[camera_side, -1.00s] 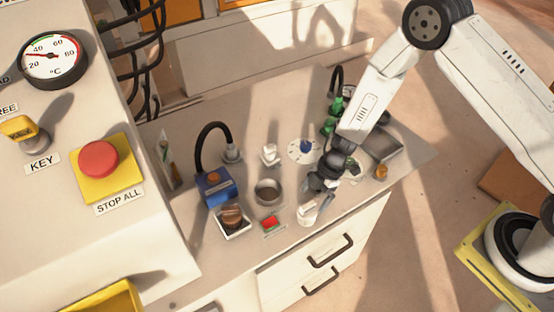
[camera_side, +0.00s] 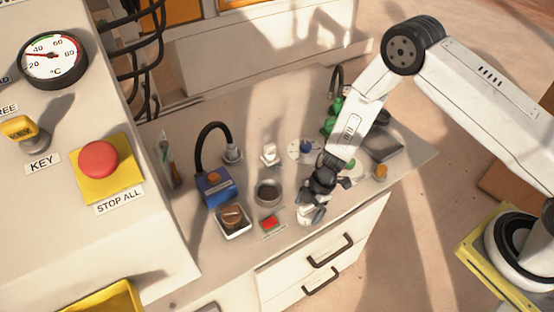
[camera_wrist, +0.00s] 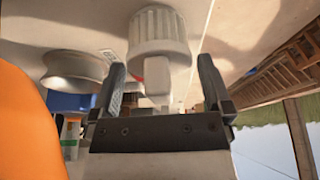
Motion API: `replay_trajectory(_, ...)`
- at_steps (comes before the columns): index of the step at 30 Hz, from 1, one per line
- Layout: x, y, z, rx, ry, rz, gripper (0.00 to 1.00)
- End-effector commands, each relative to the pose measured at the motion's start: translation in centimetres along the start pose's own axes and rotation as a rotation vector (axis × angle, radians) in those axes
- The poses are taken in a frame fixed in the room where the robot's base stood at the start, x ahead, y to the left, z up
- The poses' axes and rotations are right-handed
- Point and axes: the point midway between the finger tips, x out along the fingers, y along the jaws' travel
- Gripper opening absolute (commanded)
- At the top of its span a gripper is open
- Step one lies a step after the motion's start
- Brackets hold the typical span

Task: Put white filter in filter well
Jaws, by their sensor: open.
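The white filter (camera_side: 304,219) stands near the counter's front edge, partly hidden by my gripper (camera_side: 314,207) in the side view. In the wrist view the white filter (camera_wrist: 158,38) is a ribbed white cap with a narrower stem, seen beyond and between the fingertips. My gripper (camera_wrist: 160,85) is open, with one finger on each side of the stem's line. I cannot tell whether the fingers touch it. The filter well (camera_side: 268,192) looks like a round grey metal cup, left of and behind the filter. It seems to be the metal rim (camera_wrist: 75,68) in the wrist view.
A blue box (camera_side: 216,188) with a black hose and a tray with a brown round piece (camera_side: 232,216) stand to the left. A red button (camera_side: 269,223) is just left of the filter. A small white fitting (camera_side: 270,155) and green-topped parts (camera_side: 329,127) are farther back.

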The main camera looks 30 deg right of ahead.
Motion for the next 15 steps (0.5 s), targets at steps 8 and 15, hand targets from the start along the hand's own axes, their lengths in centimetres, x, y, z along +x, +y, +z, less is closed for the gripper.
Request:
replay_trajectory(8, -0.03, 0.01, -0.01, 0.0, 0.0, 0.0, 1.0)
replay_trajectory(15, -0.04, 0.01, -0.01, 0.0, 0.0, 0.0, 0.56)
